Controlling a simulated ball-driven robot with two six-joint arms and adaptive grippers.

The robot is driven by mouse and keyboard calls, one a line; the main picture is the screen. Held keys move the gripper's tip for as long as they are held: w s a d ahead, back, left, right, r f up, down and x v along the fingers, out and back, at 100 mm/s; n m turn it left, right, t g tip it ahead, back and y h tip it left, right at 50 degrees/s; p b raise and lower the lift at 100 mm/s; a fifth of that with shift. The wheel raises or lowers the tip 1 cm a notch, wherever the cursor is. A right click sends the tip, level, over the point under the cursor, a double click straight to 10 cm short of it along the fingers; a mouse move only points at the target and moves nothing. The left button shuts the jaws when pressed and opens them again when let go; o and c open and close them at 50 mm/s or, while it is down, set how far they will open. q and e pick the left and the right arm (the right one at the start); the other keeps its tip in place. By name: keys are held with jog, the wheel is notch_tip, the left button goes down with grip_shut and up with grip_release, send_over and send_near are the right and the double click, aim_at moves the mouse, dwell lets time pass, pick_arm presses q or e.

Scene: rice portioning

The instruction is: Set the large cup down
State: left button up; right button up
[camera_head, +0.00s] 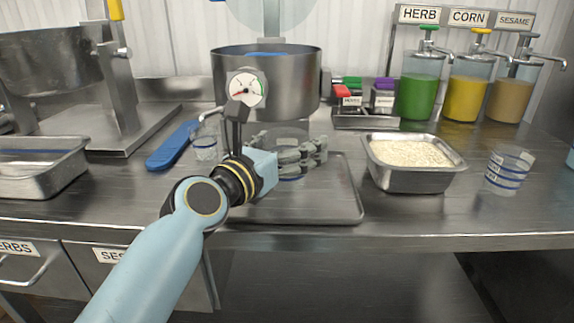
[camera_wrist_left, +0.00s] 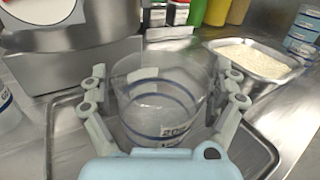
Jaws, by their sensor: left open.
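The large cup (camera_head: 290,130) is clear and has blue bands. It stands upright over the metal tray (camera_head: 345,205), half hidden behind my left gripper in the head view. My left gripper (camera_head: 318,150) is open, with its fingers on both sides of the cup. In the left wrist view the cup (camera_wrist_left: 160,105) sits between the spread fingers of the gripper (camera_wrist_left: 160,80), and it looks empty. I cannot tell whether the fingers touch its wall. Its base appears to be at the tray surface. My right gripper is not in view.
A metal pan of rice (camera_head: 415,178) stands right of the tray, with a clear cup (camera_head: 510,170) beyond it. Another clear cup (camera_head: 205,142) and a blue-handled tool (camera_head: 172,147) are at the left. A large steel pot (camera_head: 290,90) stands behind.

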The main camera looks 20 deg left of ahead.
pick_arm(q)
jog(key=c, duration=1.1)
jog(key=shift+o, duration=0.2)
